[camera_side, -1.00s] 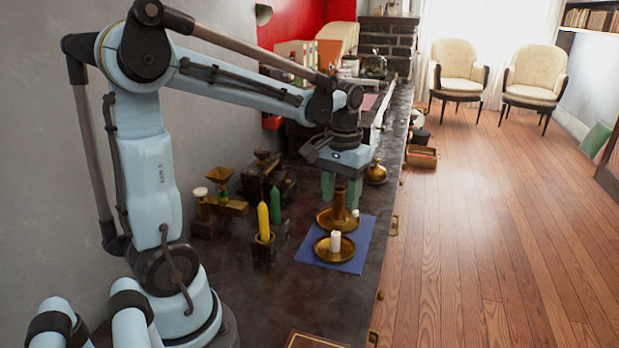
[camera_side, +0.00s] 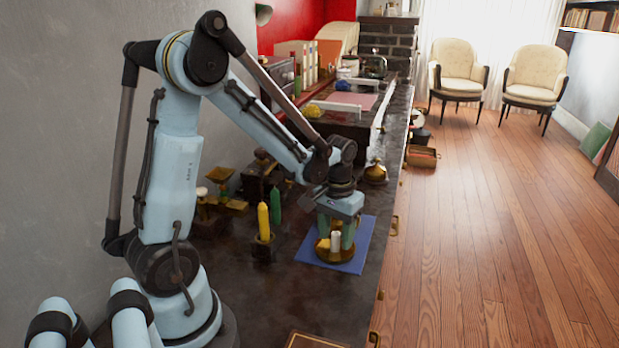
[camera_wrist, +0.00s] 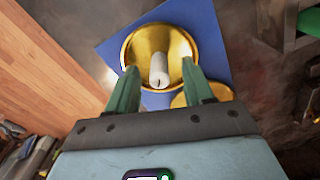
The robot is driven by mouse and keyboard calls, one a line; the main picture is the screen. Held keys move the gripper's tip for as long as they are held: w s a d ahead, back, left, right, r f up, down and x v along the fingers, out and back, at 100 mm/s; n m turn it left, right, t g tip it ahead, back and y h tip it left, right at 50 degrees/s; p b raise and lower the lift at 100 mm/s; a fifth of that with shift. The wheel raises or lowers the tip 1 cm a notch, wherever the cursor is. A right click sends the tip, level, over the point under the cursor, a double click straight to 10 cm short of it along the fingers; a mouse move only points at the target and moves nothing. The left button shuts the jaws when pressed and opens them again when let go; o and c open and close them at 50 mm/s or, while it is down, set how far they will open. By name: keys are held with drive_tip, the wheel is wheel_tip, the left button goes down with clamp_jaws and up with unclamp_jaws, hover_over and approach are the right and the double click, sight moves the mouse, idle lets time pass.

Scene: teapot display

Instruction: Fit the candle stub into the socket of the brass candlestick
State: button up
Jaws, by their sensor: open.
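The white candle stub (camera_side: 335,241) stands upright on a round brass dish (camera_side: 334,257) on a blue mat. The wrist view also shows the stub (camera_wrist: 158,70) on its dish (camera_wrist: 148,41). My gripper (camera_side: 336,232) is lowered over this dish. Its green fingers are apart, one on each side of the stub; the wrist view shows no clear contact. The brass candlestick is mostly hidden behind my gripper in the side view. A second brass rim (camera_wrist: 205,91), likely its base, shows partly below the right finger in the wrist view.
The blue mat (camera_side: 364,238) lies near the counter's right edge. A yellow candle (camera_side: 263,220) and a green candle (camera_side: 276,203) stand to the left. A small brass vessel (camera_side: 375,173) stands behind.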

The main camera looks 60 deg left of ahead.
drive_tip(key=shift+f, duration=0.75)
clamp_jaws()
drive_tip(key=shift+r, duration=0.15)
